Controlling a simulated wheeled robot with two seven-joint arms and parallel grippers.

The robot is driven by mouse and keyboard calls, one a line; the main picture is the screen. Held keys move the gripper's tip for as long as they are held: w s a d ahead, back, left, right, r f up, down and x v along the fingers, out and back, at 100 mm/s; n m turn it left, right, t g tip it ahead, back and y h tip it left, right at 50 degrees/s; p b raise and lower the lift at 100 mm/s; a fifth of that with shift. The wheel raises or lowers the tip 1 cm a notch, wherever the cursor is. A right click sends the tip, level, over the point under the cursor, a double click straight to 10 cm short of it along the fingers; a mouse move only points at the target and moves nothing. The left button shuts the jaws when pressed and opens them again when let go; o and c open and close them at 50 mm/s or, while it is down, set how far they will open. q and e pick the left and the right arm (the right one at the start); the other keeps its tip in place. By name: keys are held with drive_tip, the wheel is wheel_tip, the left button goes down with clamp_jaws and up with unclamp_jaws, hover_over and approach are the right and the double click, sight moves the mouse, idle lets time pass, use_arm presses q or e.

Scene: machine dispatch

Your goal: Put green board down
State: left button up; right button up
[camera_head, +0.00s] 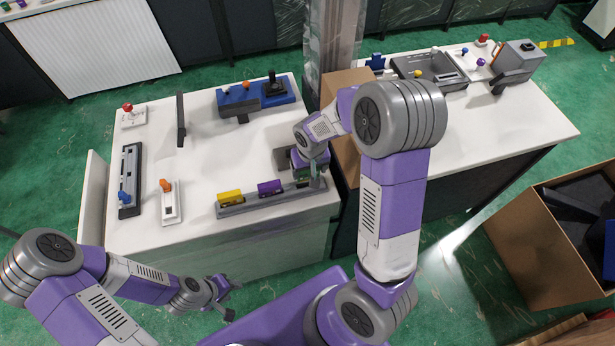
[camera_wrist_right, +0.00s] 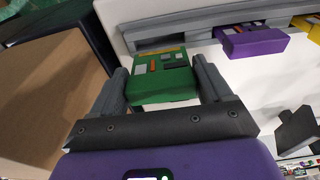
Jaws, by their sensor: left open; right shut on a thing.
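My right gripper (camera_head: 309,174) is shut on the green board (camera_wrist_right: 160,85), which sits between its two fingers in the right wrist view. In the head view the green board is mostly hidden by my right gripper, at the right end of the grey rack (camera_head: 240,210). In the wrist view the board's far end overlaps the rack (camera_wrist_right: 205,33); I cannot tell whether it touches. A purple board (camera_head: 270,187) and a yellow board (camera_head: 230,197) stand in the rack to the left. My left gripper (camera_head: 230,299) is open and empty, in front of the table.
The white table (camera_head: 220,150) carries a blue joystick box (camera_head: 250,97), a dark upright panel (camera_head: 181,120), a red-button box (camera_head: 133,117) and switch units at the left. A cardboard box (camera_head: 346,150) stands close to my right gripper. The table's middle is clear.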

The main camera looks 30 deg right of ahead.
sight(309, 173)
drive_tip(key=shift+w+f, duration=0.1)
drive_tip(key=shift+f, duration=2.25)
drive_tip(key=shift+f+b, duration=0.15)
drive_tip(key=shift+b, duration=0.25)
drive_tip(key=o, duration=1)
drive_tip(key=shift+r, duration=0.55)
drive_tip(key=r, duration=0.3)
drive_tip(key=s+r+p, duration=0.1)
drive_tip(key=r, duration=0.3)
drive_tip(key=r+p, duration=0.1)
drive_tip(key=r, duration=0.3)
drive_tip(key=shift+s+a+r, duration=0.1)
drive_tip(key=shift+s+a, duration=0.1)
drive_tip(key=shift+s, duration=0.15)
